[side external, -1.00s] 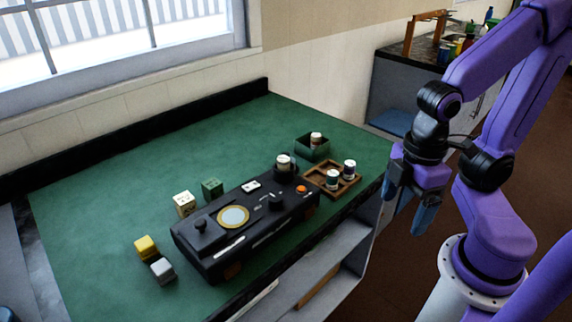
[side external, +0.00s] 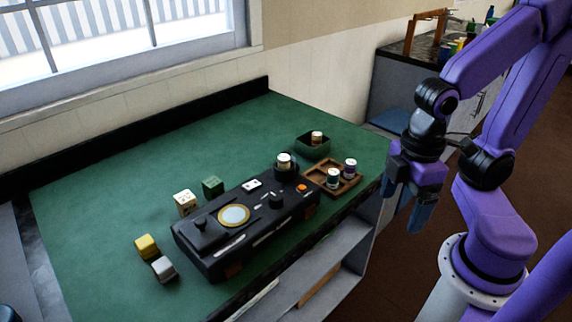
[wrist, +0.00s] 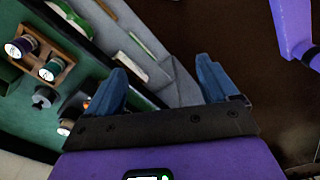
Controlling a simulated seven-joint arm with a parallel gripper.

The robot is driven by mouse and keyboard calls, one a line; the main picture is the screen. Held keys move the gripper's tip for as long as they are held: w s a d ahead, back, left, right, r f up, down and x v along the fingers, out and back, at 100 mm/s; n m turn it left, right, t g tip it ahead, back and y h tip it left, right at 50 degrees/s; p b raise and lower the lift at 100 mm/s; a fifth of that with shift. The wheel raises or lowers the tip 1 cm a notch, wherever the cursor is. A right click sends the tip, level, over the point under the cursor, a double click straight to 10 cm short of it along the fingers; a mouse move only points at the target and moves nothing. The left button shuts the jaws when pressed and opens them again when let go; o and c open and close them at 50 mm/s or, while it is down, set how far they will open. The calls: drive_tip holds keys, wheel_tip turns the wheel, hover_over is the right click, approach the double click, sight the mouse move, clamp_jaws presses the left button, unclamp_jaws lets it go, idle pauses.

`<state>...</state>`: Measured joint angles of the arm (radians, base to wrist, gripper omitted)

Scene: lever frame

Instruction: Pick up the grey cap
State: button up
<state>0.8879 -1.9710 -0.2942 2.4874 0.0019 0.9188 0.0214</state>
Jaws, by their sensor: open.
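A small light grey block-like piece (side external: 163,268), which I take to be the grey cap, sits on the green tabletop at the front left in the side view. It is just in front of a similar yellow piece (side external: 147,246) and left of the black device. It does not show in the wrist view. My gripper (side external: 404,207) hangs past the right edge of the table, far from the grey piece. In the wrist view my gripper (wrist: 160,66) has its two blue fingers wide apart with nothing between them.
A black device (side external: 215,262) with knobs and a round dial stands mid-table. Cream (side external: 185,203) and green (side external: 213,187) blocks stand behind it. A wooden tray (side external: 318,183) with small jars and a green box (side external: 309,151) lie between my gripper and the grey piece.

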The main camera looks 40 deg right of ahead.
drive_tip(key=w+a+r+m, duration=0.1)
drive_tip(key=w+a+m, duration=0.1)
drive_tip(key=w+m, duration=0.3)
drive_tip(key=w+a+r+m, duration=0.2)
drive_tip(key=w+m, duration=0.1)
drive_tip(key=w, duration=0.3)
drive_tip(key=m, duration=2.2)
hover_over(286, 152)
drive_tip(key=f, duration=1)
drive_tip(key=shift+d+f, duration=0.3)
drive_tip(key=shift+f, duration=0.05)
drive_tip(key=shift+a+f, duration=0.2)
drive_tip(key=shift+f, duration=2.6)
